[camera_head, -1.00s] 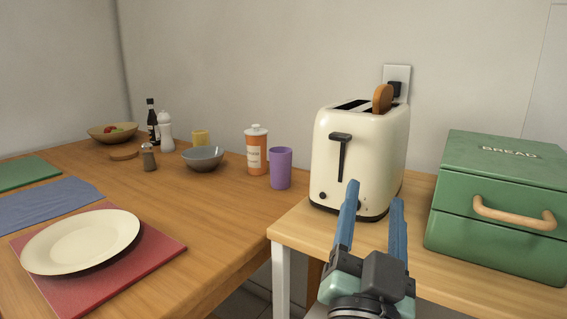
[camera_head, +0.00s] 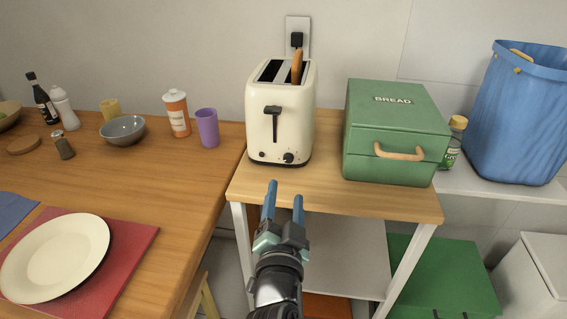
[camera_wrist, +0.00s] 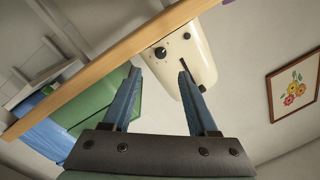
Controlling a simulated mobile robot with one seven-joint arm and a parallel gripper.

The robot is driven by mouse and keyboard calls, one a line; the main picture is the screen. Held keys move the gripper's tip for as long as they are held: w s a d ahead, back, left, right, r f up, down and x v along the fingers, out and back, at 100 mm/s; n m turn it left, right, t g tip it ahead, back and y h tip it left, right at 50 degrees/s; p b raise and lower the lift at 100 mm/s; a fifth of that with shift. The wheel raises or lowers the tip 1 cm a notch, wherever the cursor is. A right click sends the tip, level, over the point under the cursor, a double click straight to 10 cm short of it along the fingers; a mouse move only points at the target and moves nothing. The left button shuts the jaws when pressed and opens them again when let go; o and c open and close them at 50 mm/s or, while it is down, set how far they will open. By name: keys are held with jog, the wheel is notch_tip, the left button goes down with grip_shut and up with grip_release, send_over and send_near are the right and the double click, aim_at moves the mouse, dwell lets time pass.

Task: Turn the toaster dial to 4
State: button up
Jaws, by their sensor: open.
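The cream toaster (camera_head: 281,112) stands upright on a small wooden stand, with a slice of toast in one slot. Its dark dial (camera_head: 289,157) is low on the front face, at the right, below the lever (camera_head: 273,113). My gripper (camera_head: 284,184) is open and empty, in front of and below the toaster's front, apart from it. In the wrist view the toaster (camera_wrist: 190,66) appears tilted beyond the open blue fingers (camera_wrist: 159,70). The dial (camera_wrist: 160,53) shows there with marks around it; its setting is too small to read.
A green bread box (camera_head: 394,132) stands right of the toaster on the stand (camera_head: 330,189). A purple cup (camera_head: 207,128) is on the table to the left. A bottle (camera_head: 455,140) and blue basket (camera_head: 518,110) are farther right. The stand's front strip is clear.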

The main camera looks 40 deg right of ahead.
aim_at(288, 160)
jog(key=b+x, duration=0.1)
jog(key=x, duration=0.8)
jog(key=shift+w+d, duration=0.2)
jog(key=shift+w, duration=0.15)
grip_shut()
